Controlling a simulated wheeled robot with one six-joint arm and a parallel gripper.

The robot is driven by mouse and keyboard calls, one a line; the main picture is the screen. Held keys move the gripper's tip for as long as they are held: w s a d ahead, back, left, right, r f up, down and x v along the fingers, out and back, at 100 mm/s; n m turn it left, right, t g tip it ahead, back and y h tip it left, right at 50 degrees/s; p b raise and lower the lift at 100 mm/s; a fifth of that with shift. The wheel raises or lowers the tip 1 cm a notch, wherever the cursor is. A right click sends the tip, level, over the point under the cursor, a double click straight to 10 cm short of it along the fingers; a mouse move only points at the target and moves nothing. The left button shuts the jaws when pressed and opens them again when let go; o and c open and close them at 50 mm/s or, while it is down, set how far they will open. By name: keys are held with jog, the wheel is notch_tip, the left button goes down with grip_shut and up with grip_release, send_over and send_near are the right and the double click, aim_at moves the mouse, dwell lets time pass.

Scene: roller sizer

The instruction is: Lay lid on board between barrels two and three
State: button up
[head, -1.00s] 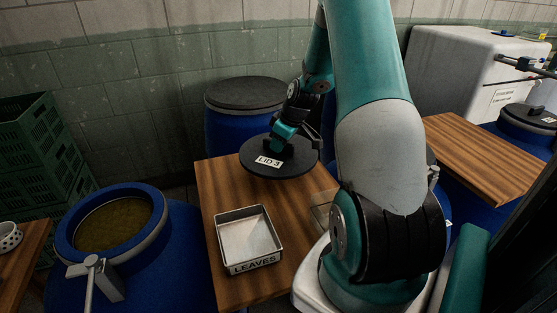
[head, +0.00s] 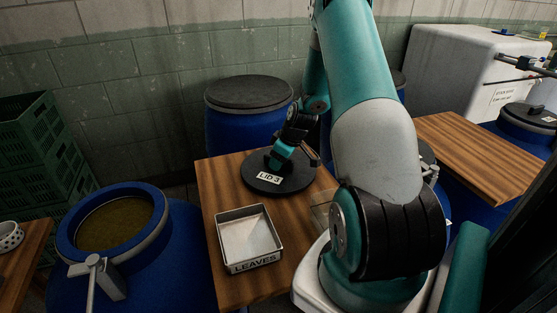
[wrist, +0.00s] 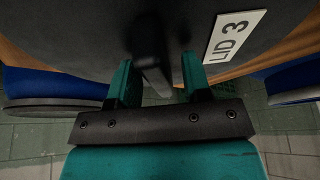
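The black round lid (head: 258,187), labelled LID 3, lies flat on the far end of the wooden board (head: 215,190), as far as the head view shows. My gripper (head: 278,160) is down at the lid's top. In the wrist view, the gripper's two teal fingers (wrist: 158,82) stand apart on either side of the lid's dark upright handle (wrist: 150,50), with gaps showing. The lid's label shows beside the right finger. The lid's far rim is partly hidden by my gripper.
A metal tray labelled LEAVES (head: 248,238) sits on the board in front of the lid. An open blue barrel (head: 180,260) stands left of the board, a covered blue barrel (head: 225,130) behind it. Another board (head: 480,160) lies at the right. Green crates (head: 35,140) stand far left.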

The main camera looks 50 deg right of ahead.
jog(key=v, duration=1.2)
jog(key=a+r+n+g+y, duration=0.1)
jog(key=a+r, duration=0.4)
jog(key=a, duration=0.9)
jog(key=a+r+n+g+y, duration=0.15)
jog(key=a+r, duration=0.25)
jog(key=a, duration=1)
jog(key=s+a+r+n+g, duration=0.1)
jog(key=s+a+r, duration=0.1)
jog(key=s+a, duration=0.5)
jog(key=s+a+r+n, duration=0.1)
jog(key=s+a, duration=0.6)
jog(key=s, duration=0.2)
jog(key=shift+a+r+g+y+b, duration=0.35)
jog(key=shift+a+b, duration=0.05)
jog(key=shift+b, duration=0.05)
